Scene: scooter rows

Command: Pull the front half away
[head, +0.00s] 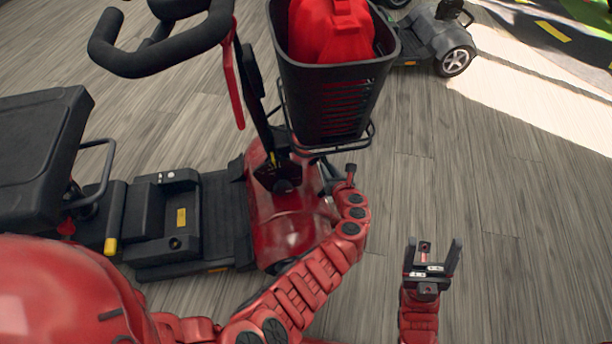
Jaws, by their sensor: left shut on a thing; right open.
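A mobility scooter stands on the floor at the left of the head view. Its front half (275,227) has a red shroud, a black tiller with loop handlebars (160,50) and a black basket (325,110). Its rear half (155,225) has the black deck and seat (38,135). The two halves sit against each other; I cannot tell whether they are latched. My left gripper (335,178) is shut on part of the front half, below the basket; the exact grip is partly hidden. My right gripper (433,252) is open and empty above the floor.
A red bag-like item (330,30) sits in the basket. Another grey scooter (435,40) stands at the top right. The wooden floor (520,210) is clear to the right of the red scooter.

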